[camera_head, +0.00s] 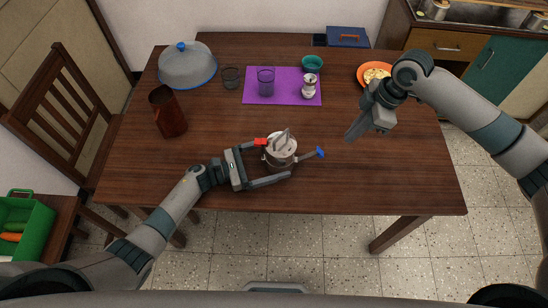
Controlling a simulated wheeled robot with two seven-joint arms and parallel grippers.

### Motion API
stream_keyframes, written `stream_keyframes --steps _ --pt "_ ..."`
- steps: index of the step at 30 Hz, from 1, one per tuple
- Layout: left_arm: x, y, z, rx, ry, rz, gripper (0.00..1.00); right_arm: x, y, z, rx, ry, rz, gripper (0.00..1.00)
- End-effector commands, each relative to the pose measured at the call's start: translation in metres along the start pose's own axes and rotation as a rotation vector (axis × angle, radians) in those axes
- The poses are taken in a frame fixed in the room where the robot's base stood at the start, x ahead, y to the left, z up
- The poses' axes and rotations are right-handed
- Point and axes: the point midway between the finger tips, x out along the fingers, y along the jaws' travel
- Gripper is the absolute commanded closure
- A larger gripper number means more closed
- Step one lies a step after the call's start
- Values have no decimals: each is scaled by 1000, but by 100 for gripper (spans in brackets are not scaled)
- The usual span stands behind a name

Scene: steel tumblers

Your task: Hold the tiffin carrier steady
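The tiffin carrier (282,155) is a round steel pot near the middle front of the table. It stands upright, with a handle on top, a red latch (261,142) on its left and a blue latch (320,152) on its right. My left gripper (279,160) reaches in from the left with its fingers spread around the carrier, one on the far side and one on the near side. Contact is not clear; the far fingertip is hidden. My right gripper (356,128) is above the table, right of the carrier and apart from it. Its finger gap is not clear.
A purple mat (287,74) bears a glass (265,83) and a small shaker (309,86). A teal bowl (312,63), another glass (231,77), a domed cover (187,66) and an orange plate (362,84) stand farther back. A brown pitcher (168,112) is left. The front right table is clear.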

Motion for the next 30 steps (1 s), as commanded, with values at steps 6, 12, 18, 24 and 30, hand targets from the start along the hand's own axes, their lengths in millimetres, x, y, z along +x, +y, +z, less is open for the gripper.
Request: stream_keyframes --steps 6,12,18,24,30 --pt "-5 0 0 0 0 0 9 0 0 0 0 0 0 100" --pt "-6 0 0 0 0 0 9 0 0 0 0 0 0 100" --pt "-6 0 0 0 0 0 9 0 0 0 0 0 0 100" --pt "-5 0 0 0 0 0 9 0 0 0 0 0 0 100" --pt "0 0 0 0 0 0 9 0 0 0 0 0 0 100"
